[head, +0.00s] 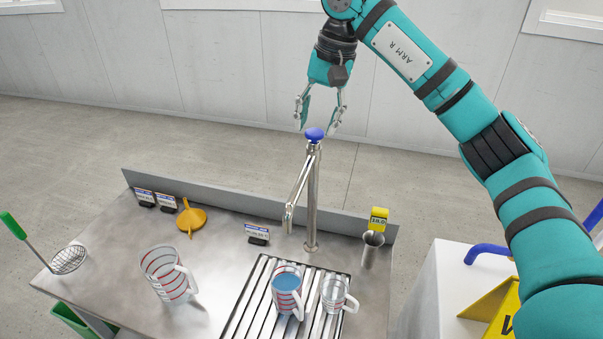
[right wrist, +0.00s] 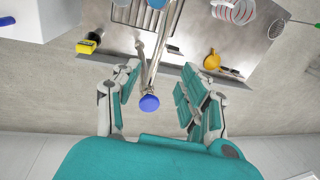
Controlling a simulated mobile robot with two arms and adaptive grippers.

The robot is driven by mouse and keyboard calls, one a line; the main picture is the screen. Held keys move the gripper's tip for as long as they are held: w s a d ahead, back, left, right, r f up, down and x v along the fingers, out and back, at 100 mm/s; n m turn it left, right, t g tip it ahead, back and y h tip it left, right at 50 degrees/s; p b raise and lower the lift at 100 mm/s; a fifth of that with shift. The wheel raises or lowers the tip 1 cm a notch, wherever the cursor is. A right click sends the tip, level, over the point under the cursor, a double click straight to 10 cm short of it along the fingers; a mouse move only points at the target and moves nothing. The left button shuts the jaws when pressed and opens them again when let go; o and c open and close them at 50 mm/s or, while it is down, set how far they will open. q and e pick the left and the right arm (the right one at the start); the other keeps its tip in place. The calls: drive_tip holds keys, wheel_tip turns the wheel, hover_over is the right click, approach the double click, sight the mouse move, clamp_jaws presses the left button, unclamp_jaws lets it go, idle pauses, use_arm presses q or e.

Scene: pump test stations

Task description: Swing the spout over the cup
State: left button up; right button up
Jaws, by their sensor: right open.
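A steel tap post (head: 312,205) stands at the back of the bench with a blue knob (head: 315,134) on top. Its spout (head: 299,188) slants down to the left of the post, its end apart from the cups. A striped cup with blue contents (head: 287,291) and a clear cup (head: 333,294) stand upright on the slatted drain. My right gripper (head: 317,120) is open and empty, its fingers just above and behind the knob. In the right wrist view the knob (right wrist: 149,103) shows between the open fingers (right wrist: 159,78). My left gripper is out of view.
A striped jug (head: 166,274), a yellow funnel (head: 190,217), small label stands (head: 257,234) and a strainer (head: 68,260) are on the left of the bench. A steel holder with a yellow tag (head: 372,249) is right of the post. A low backsplash (head: 240,203) runs behind.

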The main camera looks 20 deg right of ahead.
sight(302, 179)
drive_tip(key=f+p, duration=0.1)
drive_tip(key=f, duration=0.4)
drive_tip(key=w+a+f+p, duration=0.1)
drive_tip(key=f+p, duration=0.1)
drive_tip(key=f, duration=0.2)
drive_tip(key=a+f+p, duration=0.1)
drive_tip(key=f, duration=0.4)
drive_tip(key=shift+w+a+f, duration=0.2)
drive_tip(key=shift+w+f, duration=0.15)
drive_tip(key=shift+w, duration=0.05)
drive_tip(key=shift+c, duration=0.4)
clamp_jaws()
